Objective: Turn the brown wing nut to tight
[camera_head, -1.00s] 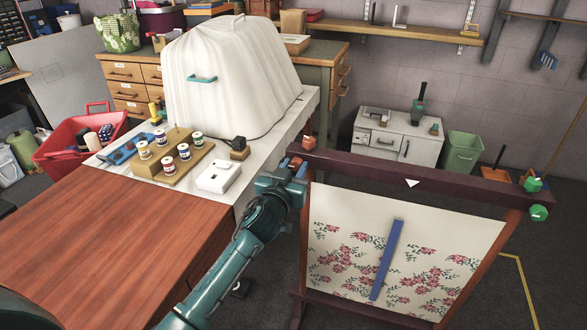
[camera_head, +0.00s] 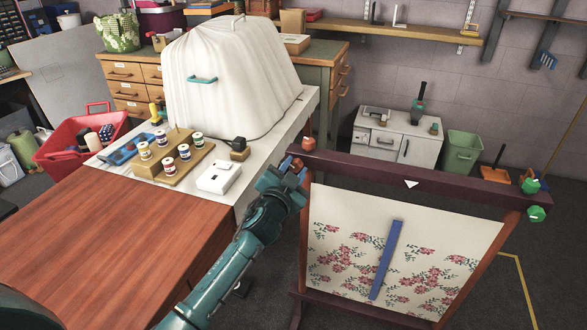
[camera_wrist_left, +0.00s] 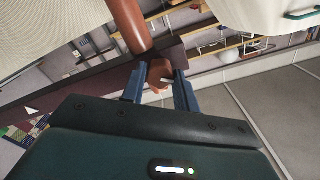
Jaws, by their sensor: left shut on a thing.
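The brown wing nut (camera_head: 297,164) sits at the left end of the dark frame's top bar (camera_head: 420,180). My left gripper (camera_head: 287,166) reaches it from the lower left and is shut on it. In the left wrist view the brown nut (camera_wrist_left: 160,72) shows between the two blue fingers (camera_wrist_left: 160,90), against the end of the bar. A second brown knob (camera_head: 308,144) sits just above it. Green wing nuts (camera_head: 536,214) are at the bar's right end. My right gripper is not in view.
Floral cloth (camera_head: 340,225) with a blue strip (camera_head: 386,260) hangs in the frame. A wooden table (camera_head: 120,240) lies left of my arm. A white bench with thread spools (camera_head: 168,163) and a white box (camera_head: 219,177) stands behind it.

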